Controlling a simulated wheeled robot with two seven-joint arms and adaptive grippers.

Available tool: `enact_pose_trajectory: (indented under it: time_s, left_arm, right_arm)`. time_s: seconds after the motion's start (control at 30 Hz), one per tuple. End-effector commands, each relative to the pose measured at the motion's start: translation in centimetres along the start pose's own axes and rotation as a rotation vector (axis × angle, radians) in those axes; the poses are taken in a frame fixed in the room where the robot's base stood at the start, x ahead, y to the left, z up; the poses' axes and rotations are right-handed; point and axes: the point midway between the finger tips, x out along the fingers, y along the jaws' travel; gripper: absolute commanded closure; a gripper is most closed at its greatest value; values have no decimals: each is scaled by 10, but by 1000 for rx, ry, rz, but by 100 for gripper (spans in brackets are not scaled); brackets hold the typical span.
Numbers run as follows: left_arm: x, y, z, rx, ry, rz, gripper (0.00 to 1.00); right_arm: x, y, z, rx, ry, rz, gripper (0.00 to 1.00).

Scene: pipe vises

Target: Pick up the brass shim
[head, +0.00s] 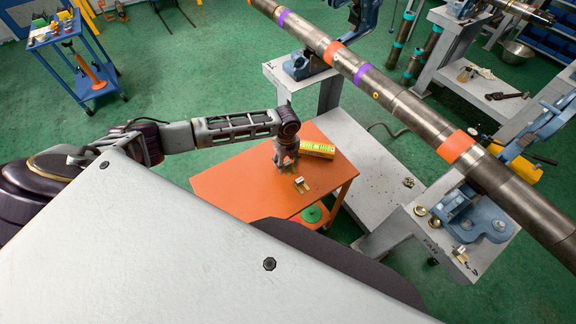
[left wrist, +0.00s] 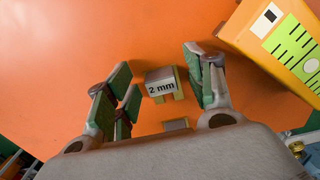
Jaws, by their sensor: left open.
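The brass shim (left wrist: 160,83) shows in the left wrist view as a small block with a pale face marked "2 mm" and two brass legs. It lies on the orange tabletop (head: 230,185). In the head view the shim (head: 299,181) is just in front of my left gripper (head: 285,163). My left gripper is open and points down over the table; in the left wrist view its fingers (left wrist: 158,85) stand on either side of the shim, with gaps on both sides. A second small brass-edged piece (left wrist: 177,124) lies nearer the palm. My right gripper is not in view.
A yellow-and-green box (head: 317,149) lies on the table beside my left gripper; the box (left wrist: 280,45) fills the upper right of the left wrist view. A long banded pipe (head: 400,103) crosses above, held in blue vises (head: 470,215). The table's left side is clear.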

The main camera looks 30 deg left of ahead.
Motion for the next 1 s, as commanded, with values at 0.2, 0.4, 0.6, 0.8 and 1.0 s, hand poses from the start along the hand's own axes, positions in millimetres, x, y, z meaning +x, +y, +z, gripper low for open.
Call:
enact_pose_trajectory:
  time_s: [0.2, 0.4, 0.6, 0.8, 1.0]
  left_arm:
    - [0, 0, 0, 0, 0, 0, 46]
    - [0, 0, 0, 0, 0, 0, 59]
    - [0, 0, 0, 0, 0, 0, 85]
    - [0, 0, 0, 0, 0, 0, 96]
    - [-2, 0, 0, 0, 0, -1, 96]
  right_arm:
    - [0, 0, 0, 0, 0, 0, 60]
    - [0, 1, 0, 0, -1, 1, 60]
    - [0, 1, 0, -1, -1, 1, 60]
    - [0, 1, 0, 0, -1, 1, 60]
    - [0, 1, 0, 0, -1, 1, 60]
